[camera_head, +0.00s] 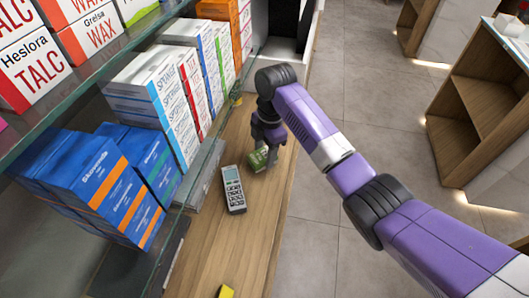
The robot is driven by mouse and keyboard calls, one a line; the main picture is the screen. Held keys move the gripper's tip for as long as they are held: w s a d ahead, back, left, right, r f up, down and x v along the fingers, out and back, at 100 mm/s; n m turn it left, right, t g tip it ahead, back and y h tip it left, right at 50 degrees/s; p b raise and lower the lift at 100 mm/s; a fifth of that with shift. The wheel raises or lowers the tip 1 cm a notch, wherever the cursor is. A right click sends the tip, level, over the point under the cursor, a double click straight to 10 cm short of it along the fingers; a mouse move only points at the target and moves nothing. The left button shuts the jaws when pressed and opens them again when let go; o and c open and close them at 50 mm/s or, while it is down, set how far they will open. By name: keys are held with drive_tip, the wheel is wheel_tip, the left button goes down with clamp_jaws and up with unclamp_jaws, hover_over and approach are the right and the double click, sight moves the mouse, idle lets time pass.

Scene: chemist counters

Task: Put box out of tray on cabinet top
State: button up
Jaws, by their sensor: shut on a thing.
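My gripper (266,140) points down over the wooden cabinet top (252,225). It is shut on a small green box (258,159), which is at or just above the wood; I cannot tell whether it touches. The fingers and part of the box are hidden by my wrist and the viewing angle. I cannot make out a tray with certainty.
A grey handheld phone or terminal (233,188) lies on the wood left of the green box. A yellow item (226,291) is at the front edge. Shelves with blue boxes (95,180) and white boxes (165,95) stand left. A glass shelf edge overhangs there. Open floor lies right.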

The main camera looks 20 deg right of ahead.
drive_tip(key=shift+f, duration=0.2)
drive_tip(key=o, duration=1.4)
drive_tip(key=shift+c, duration=0.2)
wheel_tip(320, 180, up, 12)
drive_tip(key=d+p, duration=0.1)
drive_tip(key=shift+d+r, duration=0.2)
drive_tip(key=shift+f, duration=0.1)
